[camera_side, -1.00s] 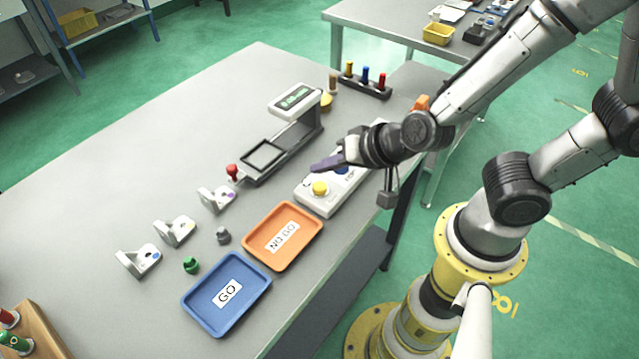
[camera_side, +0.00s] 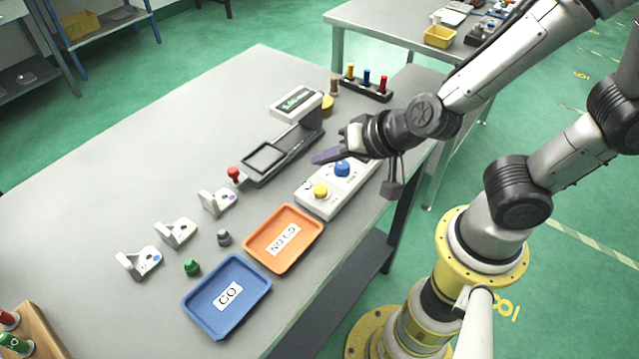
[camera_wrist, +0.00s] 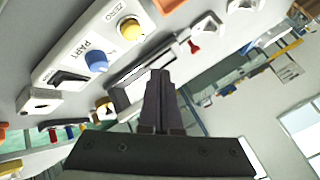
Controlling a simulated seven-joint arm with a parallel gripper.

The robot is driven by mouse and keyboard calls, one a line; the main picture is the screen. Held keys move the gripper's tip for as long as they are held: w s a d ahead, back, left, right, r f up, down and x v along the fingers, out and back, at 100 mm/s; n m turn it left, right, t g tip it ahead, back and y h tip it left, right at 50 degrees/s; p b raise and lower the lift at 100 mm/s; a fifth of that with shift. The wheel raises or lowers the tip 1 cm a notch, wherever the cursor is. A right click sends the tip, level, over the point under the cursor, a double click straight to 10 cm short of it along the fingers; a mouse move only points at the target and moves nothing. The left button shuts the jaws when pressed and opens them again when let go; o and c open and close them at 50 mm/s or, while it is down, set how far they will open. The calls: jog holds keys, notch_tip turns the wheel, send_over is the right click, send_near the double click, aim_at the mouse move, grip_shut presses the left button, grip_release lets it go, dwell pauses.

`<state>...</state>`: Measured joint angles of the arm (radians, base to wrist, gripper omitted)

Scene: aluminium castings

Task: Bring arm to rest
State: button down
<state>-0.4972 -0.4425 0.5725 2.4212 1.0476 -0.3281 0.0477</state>
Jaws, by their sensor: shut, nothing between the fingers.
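My gripper (camera_side: 322,157) is shut and empty, held above the table over the grey button panel (camera_side: 338,182). Its fingers point left in the side view. In the wrist view the dark fingers (camera_wrist: 158,85) are together with nothing between them. The panel shows there too (camera_wrist: 85,50), with its blue button (camera_wrist: 97,61) and yellow button (camera_wrist: 130,28). The gripper looks apart from the panel and from the scale-like device (camera_side: 285,145) beyond it.
The blue GO tray (camera_side: 245,330) and orange NO GO tray (camera_side: 262,262) lie on the near table. Several white castings (camera_side: 176,234), a green knob (camera_side: 192,268) and a grey knob (camera_side: 224,238) sit beside them. A peg rack (camera_side: 372,92) stands behind. The table's left side (camera_side: 110,180) is clear.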

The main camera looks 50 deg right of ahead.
jog(key=d+r+n+t+y, duration=0.15)
jog(key=d+r, duration=0.25)
jog(key=r, duration=1)
jog(key=s+d+f+n+g+h, duration=0.1)
jog(key=s+d+n+g, duration=0.1)
jog(key=s, duration=0.4)
jog(key=s+d+f+n+g+h, duration=0.1)
jog(key=s+d+f+n+g, duration=0.1)
jog(key=s, duration=0.5)
jog(key=shift+s+d+f+n+g, duration=0.15)
jog(key=shift+d+f+n+g, duration=0.3)
jog(key=shift+n, duration=0.7)
